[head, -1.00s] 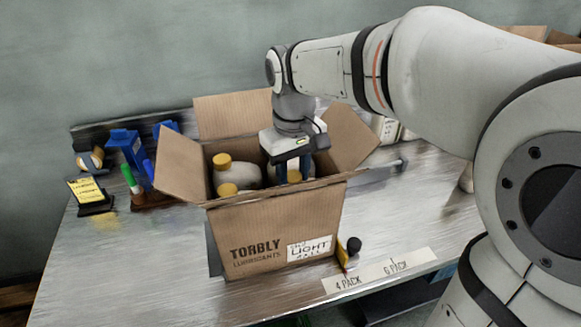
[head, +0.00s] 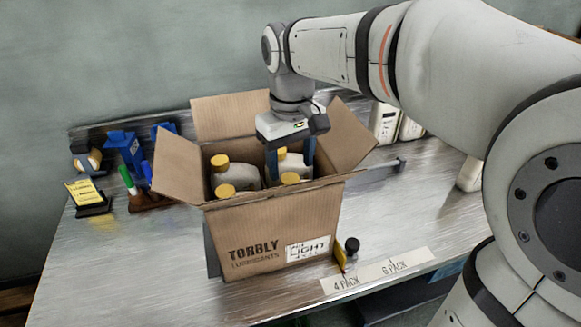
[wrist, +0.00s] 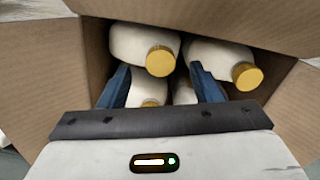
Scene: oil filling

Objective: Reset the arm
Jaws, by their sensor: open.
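My gripper (head: 290,158) is open, with its blue fingers pointing down into the open cardboard box (head: 270,232). The box holds several cream bottles with yellow caps, including a left bottle (head: 236,174) and a right bottle (head: 293,164). In the wrist view, the two blue fingers of my gripper (wrist: 163,85) are spread apart over the bottles. Two bottles (wrist: 143,45) lie beyond the fingers, and two yellow-capped bottles show partly between them. The lower parts of the bottles are hidden by the box walls.
The box flaps (head: 182,170) stand open around my gripper. Blue bins (head: 125,146), marker pens (head: 130,181) and a yellow note block (head: 86,192) are at left. White bottles (head: 388,122) stand at back right. The front left of the metal table (head: 130,270) is clear.

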